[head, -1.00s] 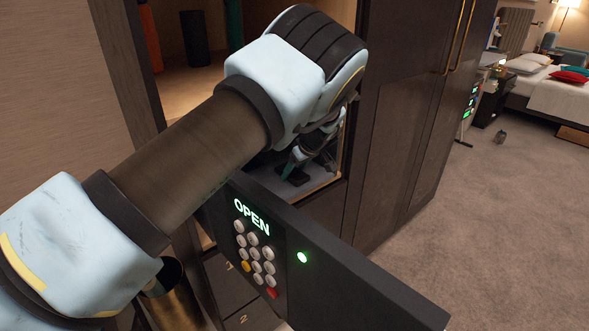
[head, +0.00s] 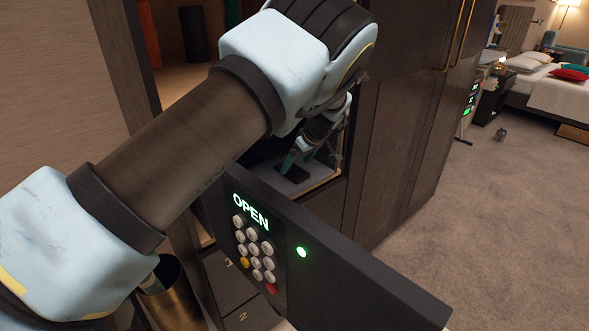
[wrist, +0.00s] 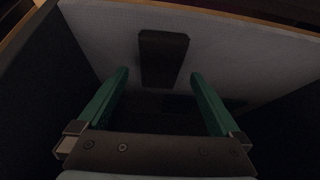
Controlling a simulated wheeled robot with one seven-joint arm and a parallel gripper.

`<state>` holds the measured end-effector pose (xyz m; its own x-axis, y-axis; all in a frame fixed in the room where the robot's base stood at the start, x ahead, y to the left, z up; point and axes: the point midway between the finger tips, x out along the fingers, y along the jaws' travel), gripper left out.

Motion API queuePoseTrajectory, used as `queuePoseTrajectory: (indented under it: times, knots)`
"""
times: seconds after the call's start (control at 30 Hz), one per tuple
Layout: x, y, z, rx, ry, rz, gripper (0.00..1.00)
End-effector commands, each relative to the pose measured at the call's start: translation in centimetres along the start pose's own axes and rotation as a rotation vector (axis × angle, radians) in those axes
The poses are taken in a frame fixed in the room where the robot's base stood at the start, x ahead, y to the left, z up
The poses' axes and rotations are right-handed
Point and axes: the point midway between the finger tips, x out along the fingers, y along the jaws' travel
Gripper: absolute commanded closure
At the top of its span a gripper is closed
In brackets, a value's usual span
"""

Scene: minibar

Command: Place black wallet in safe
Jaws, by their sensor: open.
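The black wallet (wrist: 163,58) lies flat on the light floor of the safe. It also shows, small and dark, below my gripper in the head view (head: 292,176). The safe (head: 325,184) is open, and its dark door (head: 350,272) is swung out with a lit keypad reading OPEN. My gripper (wrist: 160,74) is inside the safe. Its green fingers are spread and empty, and the wallet shows between and beyond the fingertips in the wrist view. No finger is seen closed on it. My arm hides part of the safe opening in the head view.
Dark safe walls stand close on both sides in the wrist view. A brass bin (head: 168,290) stands below my arm. Tall wardrobe doors (head: 420,110) are right of the safe. The carpet (head: 500,230) is mostly clear, with a bed (head: 560,95) beyond.

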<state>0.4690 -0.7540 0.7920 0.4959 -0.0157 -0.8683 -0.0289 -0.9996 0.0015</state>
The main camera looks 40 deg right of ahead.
Motion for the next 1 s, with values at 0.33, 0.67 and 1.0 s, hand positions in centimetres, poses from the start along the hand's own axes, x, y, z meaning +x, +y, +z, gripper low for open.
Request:
queuePoseTrajectory:
  times: [0.33, 0.67, 1.0]
  knots:
    - [-7.0, 0.1, 0.1, 0.000, 0.001, 0.003, 0.00]
    - [-9.2, 0.0, 0.0, 0.000, 0.001, -0.001, 0.00]
    - [-9.2, 0.0, 0.0, 0.000, 0.001, -0.001, 0.00]
